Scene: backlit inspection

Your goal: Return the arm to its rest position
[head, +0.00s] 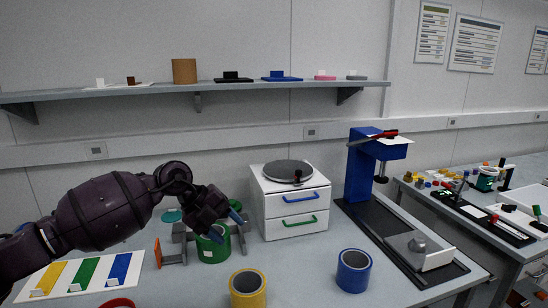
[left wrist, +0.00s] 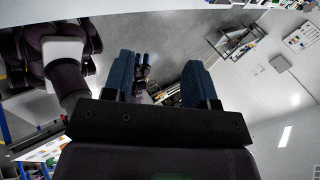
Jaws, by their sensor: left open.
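My left arm comes in from the left in the head view, over the workbench. Its gripper (head: 226,222) hangs in front of the green tape roll (head: 213,248) and the grey stand, hiding parts of both. In the left wrist view its two blue fingers (left wrist: 160,82) stand wide apart with nothing held between them. Beyond them, small in that view, is what looks like my right gripper (left wrist: 142,66); its opening is too small to judge. It is not in the head view.
A white drawer unit (head: 290,207) stands right of the gripper. A blue press-like stand (head: 362,170) is farther right. Yellow (head: 248,290) and blue (head: 353,270) rolls stand near the front. A colour-striped board (head: 70,279) lies below the arm. A shelf (head: 150,93) runs above.

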